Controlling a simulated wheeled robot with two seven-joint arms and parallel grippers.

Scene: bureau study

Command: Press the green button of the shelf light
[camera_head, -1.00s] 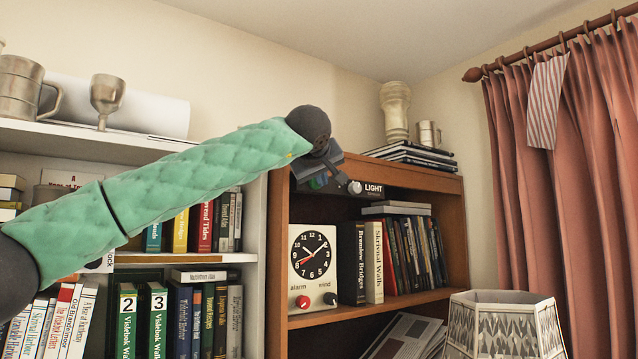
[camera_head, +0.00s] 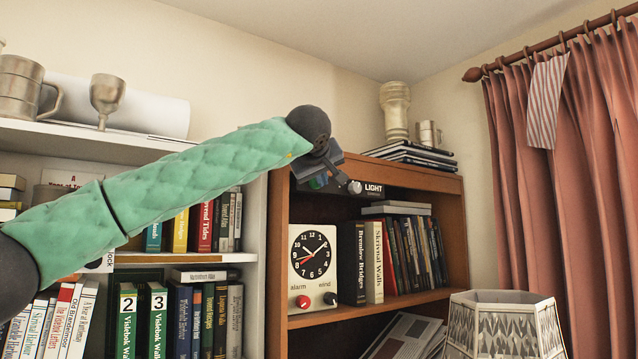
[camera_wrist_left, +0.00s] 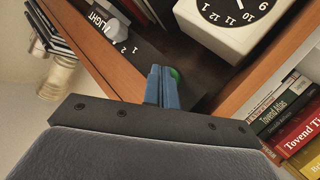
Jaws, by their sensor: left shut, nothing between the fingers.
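The shelf light is a dark strip under the top board of the brown bookcase, with a white LIGHT label (camera_head: 373,190) and a grey knob (camera_head: 355,187). The label (camera_wrist_left: 103,22) and the knob (camera_wrist_left: 118,29) also show in the left wrist view. The green button (camera_wrist_left: 175,75) is partly hidden behind my left gripper's blue fingers (camera_wrist_left: 163,78). In the head view a bit of green (camera_head: 316,183) shows beside my left gripper (camera_head: 324,177). The fingers are shut and empty, with their tips at the button. I cannot tell whether they touch it. My right gripper is out of view.
A white clock (camera_head: 312,266) with red and black knobs stands on the shelf below the light. Books (camera_head: 372,262) stand to its right. A white bookcase (camera_head: 60,137) is at left, and a lampshade (camera_head: 505,325) is at lower right.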

